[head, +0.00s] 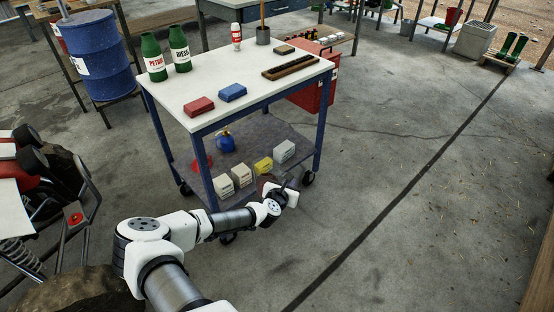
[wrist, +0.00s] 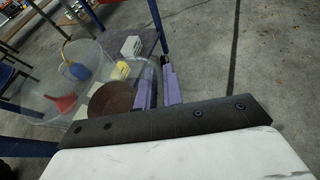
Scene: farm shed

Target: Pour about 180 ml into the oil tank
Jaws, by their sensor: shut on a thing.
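My gripper (wrist: 160,72) has its purple fingers close together at the right side of a clear, see-through jug (wrist: 38,112). It appears shut on the jug's handle, which is mostly hidden between the fingers. A brown disc, seemingly oil (wrist: 112,98), shows low inside the jug. In the head view my gripper (head: 280,188) is beside the front right of the trolley's lower shelf, and the jug there is faint and partly hidden. At the left edge stands a partly cut-off machine (head: 60,205) with a red cap (head: 75,218). I cannot tell whether this is the oil tank.
The trolley (head: 205,108) carries green bottles (head: 152,58) and red and blue blocks on top. Its lower shelf (head: 262,130) holds a red funnel (head: 200,163), blue oil can (head: 225,141) and several small boxes. A blue drum (head: 97,55) stands behind left. Floor at right is clear.

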